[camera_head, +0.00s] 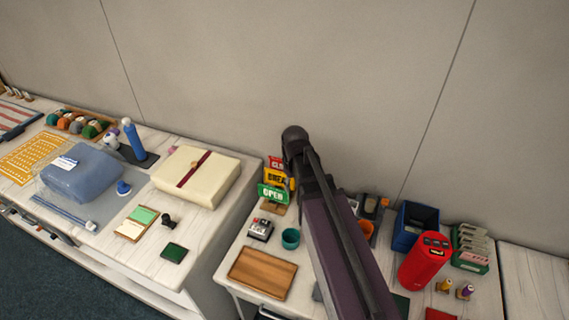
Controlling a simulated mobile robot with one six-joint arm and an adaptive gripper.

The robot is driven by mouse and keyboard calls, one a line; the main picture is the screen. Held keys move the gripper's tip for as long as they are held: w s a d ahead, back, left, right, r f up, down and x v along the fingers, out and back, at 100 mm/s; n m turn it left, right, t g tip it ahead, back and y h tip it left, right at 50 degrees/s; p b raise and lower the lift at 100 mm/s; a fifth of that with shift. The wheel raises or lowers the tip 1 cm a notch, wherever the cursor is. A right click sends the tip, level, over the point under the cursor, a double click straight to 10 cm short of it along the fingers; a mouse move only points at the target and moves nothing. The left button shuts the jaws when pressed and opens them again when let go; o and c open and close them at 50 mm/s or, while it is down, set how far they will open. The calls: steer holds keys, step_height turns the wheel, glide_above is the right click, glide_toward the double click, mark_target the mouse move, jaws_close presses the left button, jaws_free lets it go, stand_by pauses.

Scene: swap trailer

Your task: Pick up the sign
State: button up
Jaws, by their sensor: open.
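The sign (272,191) is a small stand of stacked coloured plates on the white table: a red one at the top, a yellow one reading "BREAK" in the middle and a green one reading "OPEN" in front. It stands upright near the back wall on a light brown base. My dark arm reaches up from the bottom right, and its far joint is just above and to the right of the sign in the picture, overlapping its right side. I cannot make out my gripper's fingers; the arm hides that spot.
A small stamp-like device (260,229), a teal cup (290,238) and a wooden tray (262,273) are in front of the sign. A cream parcel (208,172) lies on the left counter. A red cylinder (424,262) and blue bin (415,226) stand right of my arm.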

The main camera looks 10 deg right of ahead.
steer(key=w+r+n+p, duration=0.3)
steer(key=w+r, duration=0.1)
steer(key=w, duration=0.4)
steer(key=w+r+n+p, duration=0.3)
steer(key=w+r+n, duration=0.1)
steer(key=w, duration=0.4)
steer(key=shift+s+f, duration=0.1)
steer(key=shift+f, duration=0.05)
step_height(320, 180, down, 8)
steer(key=b, duration=0.8)
steer(key=shift+f, duration=0.2)
steer(key=shift+f, duration=0.15)
steer(key=shift+s+f+b, duration=0.1)
steer(key=shift+f+b, duration=2.35)
steer(key=shift+b, duration=0.2)
steer(key=shift+f, duration=0.25)
jaws_close()
